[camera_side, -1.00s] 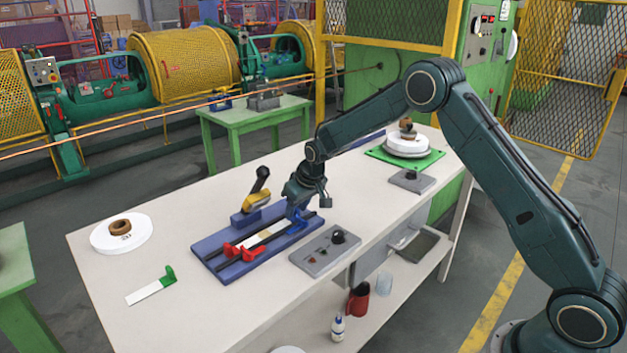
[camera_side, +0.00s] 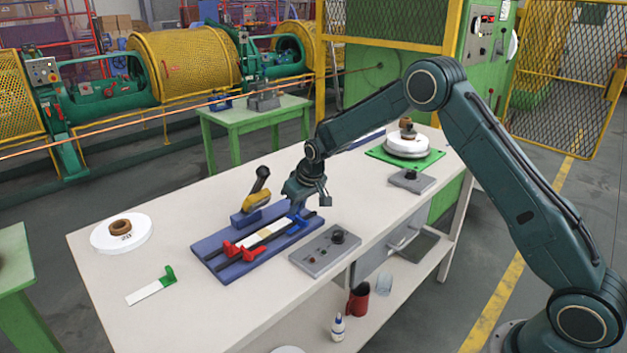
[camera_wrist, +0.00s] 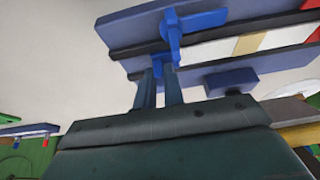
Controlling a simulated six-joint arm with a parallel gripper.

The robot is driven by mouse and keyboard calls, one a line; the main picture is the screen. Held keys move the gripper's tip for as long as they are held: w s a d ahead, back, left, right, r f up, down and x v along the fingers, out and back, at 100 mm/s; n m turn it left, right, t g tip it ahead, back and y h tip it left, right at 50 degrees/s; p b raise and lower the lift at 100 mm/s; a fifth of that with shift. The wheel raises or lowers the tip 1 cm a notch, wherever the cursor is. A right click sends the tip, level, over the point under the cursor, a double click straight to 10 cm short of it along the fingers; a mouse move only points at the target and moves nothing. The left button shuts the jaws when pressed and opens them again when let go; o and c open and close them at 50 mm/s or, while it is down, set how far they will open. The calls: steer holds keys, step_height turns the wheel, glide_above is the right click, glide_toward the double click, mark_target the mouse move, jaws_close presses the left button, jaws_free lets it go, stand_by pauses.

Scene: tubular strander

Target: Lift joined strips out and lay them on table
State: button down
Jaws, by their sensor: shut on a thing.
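The joined strips (camera_side: 268,232) lie as one white band with a tan patch in the blue fixture (camera_side: 222,268), between its dark rails. They also show in the wrist view (camera_wrist: 205,51). A red clamp (camera_side: 233,250) stands at the near left part of the fixture and a blue clamp (camera_side: 299,226) at the right part. My gripper (camera_side: 299,208) is above the right end of the fixture, pointing down. In the wrist view its fingers (camera_wrist: 160,75) are close together on the upright part of the blue clamp (camera_wrist: 173,38). The exact contact is partly hidden.
A grey plate with a dark knob (camera_side: 325,248) lies in front. A white strip with a green end (camera_side: 152,290) and a white disc (camera_side: 121,234) lie left.

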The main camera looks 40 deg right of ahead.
steer(key=shift+r, duration=2.15)
steer(key=shift+s, duration=0.1)
steer(key=shift+s+r, duration=0.2)
steer(key=shift+s, duration=4.15)
steer(key=shift+d, duration=0.2)
